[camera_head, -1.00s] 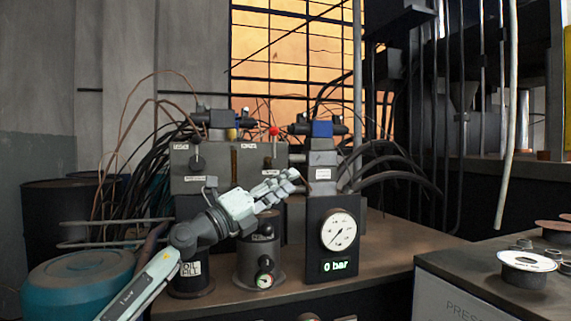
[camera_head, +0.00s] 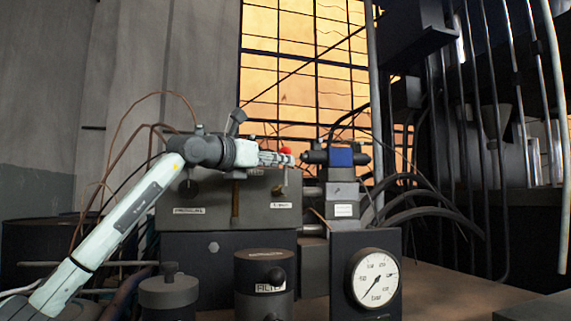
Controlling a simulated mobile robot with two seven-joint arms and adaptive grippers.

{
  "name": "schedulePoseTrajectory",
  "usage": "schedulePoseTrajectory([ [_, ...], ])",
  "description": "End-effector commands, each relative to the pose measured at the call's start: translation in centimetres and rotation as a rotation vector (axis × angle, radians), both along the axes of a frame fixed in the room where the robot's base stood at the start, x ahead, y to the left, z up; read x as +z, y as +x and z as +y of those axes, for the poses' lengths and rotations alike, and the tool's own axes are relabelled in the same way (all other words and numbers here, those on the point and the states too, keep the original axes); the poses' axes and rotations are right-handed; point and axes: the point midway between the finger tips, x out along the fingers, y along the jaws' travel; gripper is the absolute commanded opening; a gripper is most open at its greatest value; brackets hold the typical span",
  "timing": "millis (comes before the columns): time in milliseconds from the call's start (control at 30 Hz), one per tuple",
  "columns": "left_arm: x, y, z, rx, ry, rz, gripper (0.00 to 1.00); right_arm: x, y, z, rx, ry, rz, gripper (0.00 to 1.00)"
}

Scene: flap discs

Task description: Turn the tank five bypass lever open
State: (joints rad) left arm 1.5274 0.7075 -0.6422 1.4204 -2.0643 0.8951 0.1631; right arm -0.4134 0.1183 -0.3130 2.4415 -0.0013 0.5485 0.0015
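A lever with a red ball knob (camera_head: 286,151) stands at the right end of the dark valve box (camera_head: 215,222); a small label (camera_head: 281,205), too small to read surely, sits below it. I take this to be the bypass lever. My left gripper (camera_head: 283,160) is level with the lever's top, its fingertips at or just below the red knob. The fingers overlap the lever shaft in this view, so I cannot tell whether they touch it or whether they are open or shut. My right gripper is not in view.
A blue-and-black valve (camera_head: 341,157) stands close right of the fingertips. Below it is a gauge panel (camera_head: 374,278). Dark cylinders (camera_head: 265,277) stand in front of the box. A black-knobbed lever (camera_head: 190,188) is at the box's left end. Hoses run behind.

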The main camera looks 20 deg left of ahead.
Motion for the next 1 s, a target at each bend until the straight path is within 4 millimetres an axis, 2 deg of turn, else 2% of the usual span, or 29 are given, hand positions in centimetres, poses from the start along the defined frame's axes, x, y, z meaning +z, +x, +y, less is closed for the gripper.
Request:
schedulePoseTrajectory([
  [200,0.1,2.3,-1.0,-0.001,-0.001,-0.001,0.32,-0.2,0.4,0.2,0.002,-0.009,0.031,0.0],
  [533,0.0,2.7,-1.1,-0.001,0.001,-0.001,0.32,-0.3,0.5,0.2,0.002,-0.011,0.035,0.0],
  [800,0.0,2.7,-1.1,-0.001,0.0,-0.001,0.0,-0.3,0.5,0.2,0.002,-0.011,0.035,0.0],
  [1000,0.1,2.6,-1.0,0.0,-0.002,-0.004,0.0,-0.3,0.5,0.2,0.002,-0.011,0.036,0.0],
])
